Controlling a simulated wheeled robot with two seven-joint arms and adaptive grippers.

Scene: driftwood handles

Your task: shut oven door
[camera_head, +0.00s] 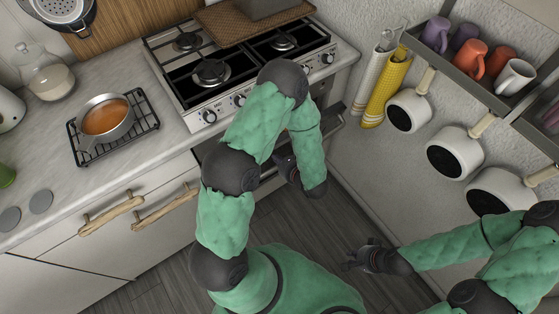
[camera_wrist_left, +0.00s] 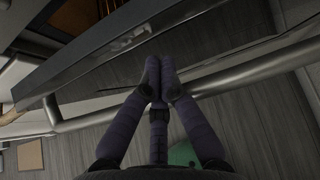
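The oven sits under the gas stove, and its front is mostly hidden by my left arm in the head view. In the left wrist view the oven door (camera_wrist_left: 215,50) is a dark panel standing partly open, with a brown glow showing behind its edge. A metal bar handle (camera_wrist_left: 260,68) runs across the door. My left gripper (camera_wrist_left: 160,75) has its fingers drawn together at the tips, at the door by the handle; contact is unclear. It also shows in the head view (camera_head: 287,165). My right gripper (camera_head: 362,258) hangs empty over the floor with its fingers spread.
A pot of orange soup (camera_head: 105,117) sits on a black rack on the counter (camera_head: 60,150). Drawers with driftwood handles (camera_head: 110,214) are left of the oven. Mugs, hanging pans (camera_head: 455,150) and towels (camera_head: 385,85) line the right wall. The dark floor (camera_head: 330,225) looks clear.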

